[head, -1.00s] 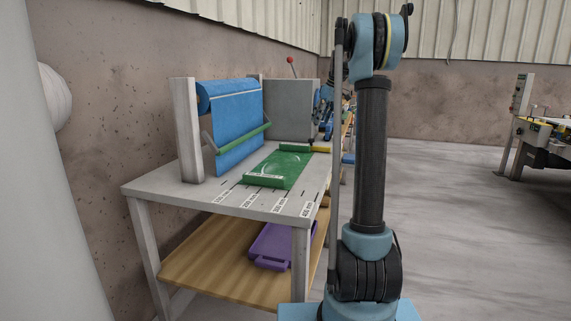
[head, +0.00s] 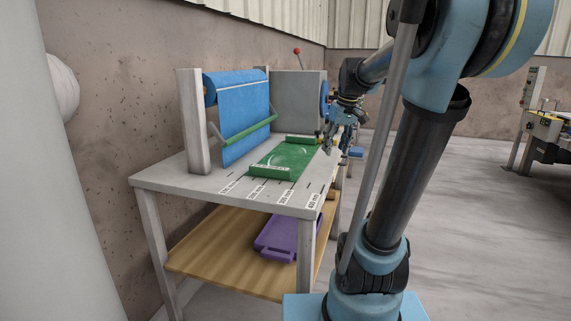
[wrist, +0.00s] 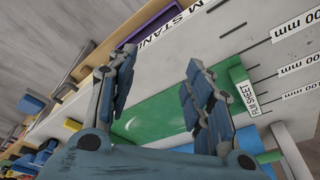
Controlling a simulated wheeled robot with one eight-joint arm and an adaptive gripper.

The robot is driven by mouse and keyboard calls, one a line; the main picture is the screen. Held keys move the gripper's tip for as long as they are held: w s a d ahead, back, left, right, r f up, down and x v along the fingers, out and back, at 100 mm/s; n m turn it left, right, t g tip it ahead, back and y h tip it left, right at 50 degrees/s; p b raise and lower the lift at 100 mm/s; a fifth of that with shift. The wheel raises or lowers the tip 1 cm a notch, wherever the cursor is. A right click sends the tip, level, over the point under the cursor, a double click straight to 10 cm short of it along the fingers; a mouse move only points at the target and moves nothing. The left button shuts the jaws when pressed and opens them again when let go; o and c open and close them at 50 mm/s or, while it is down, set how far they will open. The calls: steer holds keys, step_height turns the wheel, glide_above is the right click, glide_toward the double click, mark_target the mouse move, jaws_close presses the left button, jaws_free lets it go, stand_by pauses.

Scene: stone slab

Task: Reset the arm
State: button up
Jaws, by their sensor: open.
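My arm is folded, with its upper joint large at the top right of the head view. My gripper (head: 335,140) hangs at the far right edge of the workbench, beside the far end of the green film sheet (head: 290,156). In the wrist view my gripper (wrist: 158,72) has its two blue-padded fingers spread apart with nothing between them. The green sheet (wrist: 148,118) lies on the bench top behind the fingers. Whether the gripper touches the bench cannot be told.
The workbench (head: 175,178) carries a blue roll (head: 245,110) between upright posts and a grey box (head: 298,98). A purple tray (head: 285,238) lies on the wooden lower shelf (head: 210,255). Open floor (head: 480,230) is to the right. Another machine (head: 545,125) stands at the far right.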

steer(key=s+d+f+m+h, duration=0.1)
steer(key=s+f+m, duration=0.3)
steer(key=s+f, duration=1.6)
steer(key=s, duration=0.3)
steer(key=shift+s+d, duration=0.15)
steer(key=shift+d, duration=0.1)
steer(key=shift+f, duration=0.1)
steer(key=shift+w+f, duration=0.2)
steer(key=shift+w, duration=0.2)
